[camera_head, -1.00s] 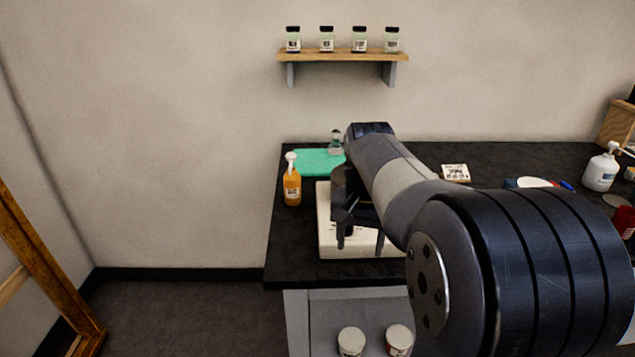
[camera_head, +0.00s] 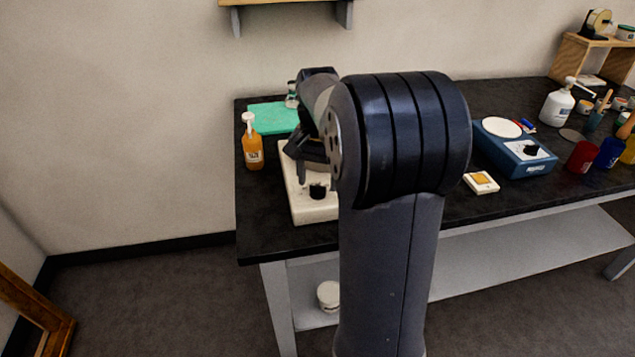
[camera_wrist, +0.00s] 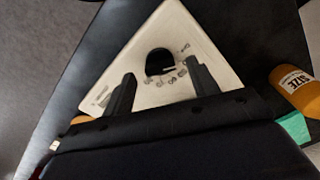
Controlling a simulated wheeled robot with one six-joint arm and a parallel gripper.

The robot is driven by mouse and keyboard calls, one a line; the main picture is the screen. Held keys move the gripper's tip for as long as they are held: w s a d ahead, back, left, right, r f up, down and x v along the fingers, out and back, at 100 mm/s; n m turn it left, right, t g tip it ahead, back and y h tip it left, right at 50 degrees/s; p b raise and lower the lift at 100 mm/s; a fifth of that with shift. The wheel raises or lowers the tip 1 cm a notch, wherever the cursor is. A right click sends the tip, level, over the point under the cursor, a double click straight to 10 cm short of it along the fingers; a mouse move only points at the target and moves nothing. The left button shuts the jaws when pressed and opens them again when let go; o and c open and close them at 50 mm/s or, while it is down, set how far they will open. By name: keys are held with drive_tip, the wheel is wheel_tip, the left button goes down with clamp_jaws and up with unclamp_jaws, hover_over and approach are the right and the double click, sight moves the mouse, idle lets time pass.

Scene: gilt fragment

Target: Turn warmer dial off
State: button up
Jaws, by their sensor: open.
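A cream-white flat device (camera_head: 302,207) lies near the left end of the black bench. A black dial (camera_head: 317,191) sits on its front part. In the wrist view the dial (camera_wrist: 159,62) has a light pointer line and printed marks beside it, too small to read. My gripper (camera_head: 313,177) is over the device, behind the dial in the head view and partly hidden by my arm. In the wrist view my gripper (camera_wrist: 162,84) is open and empty, its two fingers apart, with the dial ahead between them. I cannot tell how high the fingers are above the surface.
An orange pump bottle (camera_head: 253,148) stands just left of the device, and a green mat (camera_head: 270,117) lies behind. My arm blocks the bench's middle.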

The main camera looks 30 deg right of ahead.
drive_tip(key=shift+f, duration=0.7)
drive_tip(key=shift+c, duration=0.6)
drive_tip(key=c, duration=0.9)
drive_tip(key=shift+o, duration=0.2)
drive_tip(key=shift+r+n+p, duration=0.2)
drive_tip(key=shift+n+p, duration=0.35)
drive_tip(key=shift+n, duration=0.05)
drive_tip(key=shift+f+n+p, duration=0.1)
drive_tip(key=shift+n+p, duration=0.3)
drive_tip(key=shift+n, duration=0.5)
drive_tip(key=o, duration=1)
